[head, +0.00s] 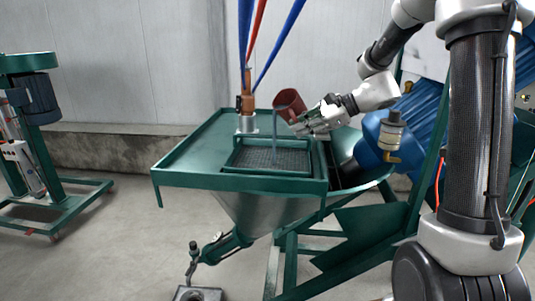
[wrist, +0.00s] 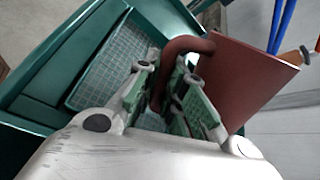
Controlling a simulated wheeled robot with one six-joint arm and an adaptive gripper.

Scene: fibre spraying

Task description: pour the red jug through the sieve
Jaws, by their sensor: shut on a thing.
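The red jug (head: 287,101) is tilted, its mouth to the left, above the sieve. My gripper (head: 306,121) is shut on the jug's handle from the right; the handle and jug body also show in the wrist view (wrist: 248,82), with the green-padded fingers (wrist: 178,95) around the handle. A thin grey-blue stream (head: 275,138) falls from the jug's lip onto the sieve. The sieve (head: 253,157) is a grey mesh in a green frame, set in the green hopper table; its mesh also shows in the wrist view (wrist: 110,66). The inside of the jug is hidden.
The green hopper table (head: 192,153) has a raised rim. A copper-coloured fitting (head: 246,104) with blue and red hoses rises behind the sieve, left of the jug. A blue motor body (head: 377,135) sits to the right. Another green machine (head: 38,100) stands at the far left.

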